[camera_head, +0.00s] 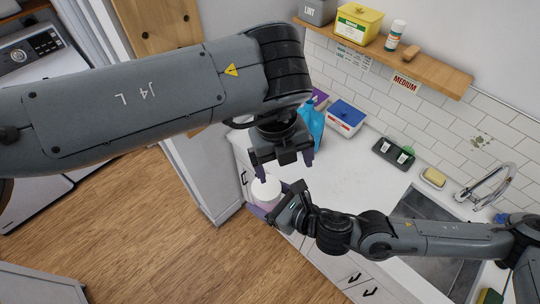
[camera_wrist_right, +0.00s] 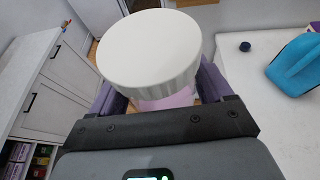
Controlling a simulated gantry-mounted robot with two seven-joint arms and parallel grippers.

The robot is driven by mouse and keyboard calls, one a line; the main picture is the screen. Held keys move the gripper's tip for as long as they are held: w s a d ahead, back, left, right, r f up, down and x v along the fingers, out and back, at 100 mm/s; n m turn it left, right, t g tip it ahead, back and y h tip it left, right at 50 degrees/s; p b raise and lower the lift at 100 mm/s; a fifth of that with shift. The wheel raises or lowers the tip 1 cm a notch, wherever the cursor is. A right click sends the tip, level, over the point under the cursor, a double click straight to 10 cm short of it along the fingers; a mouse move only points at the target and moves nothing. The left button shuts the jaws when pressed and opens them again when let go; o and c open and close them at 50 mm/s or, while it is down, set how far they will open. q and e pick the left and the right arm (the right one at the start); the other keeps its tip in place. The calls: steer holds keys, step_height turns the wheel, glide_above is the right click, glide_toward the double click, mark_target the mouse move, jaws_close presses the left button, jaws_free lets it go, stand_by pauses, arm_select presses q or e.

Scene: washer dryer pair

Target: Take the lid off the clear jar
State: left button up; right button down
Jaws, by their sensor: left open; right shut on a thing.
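The clear jar (camera_wrist_right: 170,101) is upright between the purple fingers of my right gripper (camera_wrist_right: 165,92), which is shut on its body. The white ribbed lid (camera_wrist_right: 150,48) sits on top of the jar. In the head view the lid (camera_head: 266,190) shows at the front left edge of the counter, and the jar body is mostly hidden by my right gripper. My left gripper (camera_head: 283,167) is open and empty, fingers pointing down, just above the lid and apart from it.
A blue bottle (camera_head: 312,124) and a blue-and-white box (camera_head: 346,117) stand on the white counter (camera_head: 350,180) behind the grippers. A dark sink (camera_head: 425,212) and faucet lie to the right. A wooden shelf (camera_head: 430,68) runs above. Drawers are below.

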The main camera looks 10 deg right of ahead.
mark_target(270, 184)
arm_select(q)
steer(key=shift+w+a+r+n+y, duration=0.2)
steer(key=shift+a+r+y, duration=0.1)
steer(key=shift+a, duration=0.2)
steer(key=shift+w+a+r+n+y, duration=0.1)
steer(key=shift+a+r+n+y, duration=0.15)
steer(key=shift+a, duration=0.2)
steer(key=shift+w+a, duration=0.1)
steer(key=shift+a, duration=0.2)
steer(key=shift+a+f+t+y, duration=0.1)
steer(key=shift+f+t+y, duration=0.15)
steer(key=shift+f+t, duration=0.05)
steer(key=shift+f, duration=3.6)
